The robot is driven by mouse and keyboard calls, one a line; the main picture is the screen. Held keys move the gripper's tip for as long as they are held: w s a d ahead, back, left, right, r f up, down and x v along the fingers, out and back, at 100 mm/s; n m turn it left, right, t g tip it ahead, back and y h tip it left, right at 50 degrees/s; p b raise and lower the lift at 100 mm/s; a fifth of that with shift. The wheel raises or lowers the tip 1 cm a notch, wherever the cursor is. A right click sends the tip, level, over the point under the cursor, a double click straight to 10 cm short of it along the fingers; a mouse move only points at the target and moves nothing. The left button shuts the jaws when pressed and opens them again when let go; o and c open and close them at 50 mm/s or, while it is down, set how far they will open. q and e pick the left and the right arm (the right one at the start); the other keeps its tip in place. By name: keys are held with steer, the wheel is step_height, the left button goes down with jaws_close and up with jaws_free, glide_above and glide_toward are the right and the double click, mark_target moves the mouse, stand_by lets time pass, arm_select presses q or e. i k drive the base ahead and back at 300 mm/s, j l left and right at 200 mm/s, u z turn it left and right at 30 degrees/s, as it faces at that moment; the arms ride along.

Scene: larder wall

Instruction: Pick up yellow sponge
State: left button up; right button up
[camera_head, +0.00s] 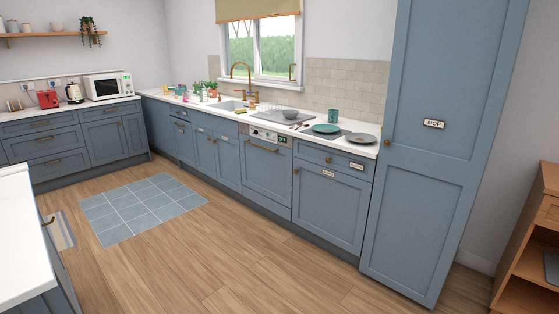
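A small yellow block (241,110), which looks like the sponge, lies on the white counter at the front edge of the sink, just left of the hob. It is small in the picture, so its exact shape is hard to tell. Nothing is seen touching it from above. Neither of my grippers shows in the head view.
A sink (229,105) with a brass tap (247,78) is beside it. A pan (290,114), teal plate (326,128), grey plate (361,138) and teal mug (333,116) stand to the right. A white-topped counter (17,235) is at near left.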

mark_target(239, 111)
steer(key=i, duration=0.75)
steer(key=i+u, duration=0.1)
steer(key=i, duration=0.65)
steer(key=i+l, duration=0.15)
steer(key=i, duration=0.6)
steer(key=i+l+u, duration=0.1)
steer(key=i, duration=0.65)
steer(key=i+l+u, duration=0.1)
steer(key=i+u, duration=0.15)
steer(key=i, duration=0.2)
steer(key=i+l+u, duration=0.2)
steer(key=i, duration=0.25)
steer(key=j+z, duration=0.1)
steer(key=z, duration=0.9)
steer(key=i+j+z, duration=0.1)
steer(key=j+z, duration=0.25)
steer(key=j, duration=0.15)
steer(key=j+z, duration=0.65)
steer(key=j, duration=0.35)
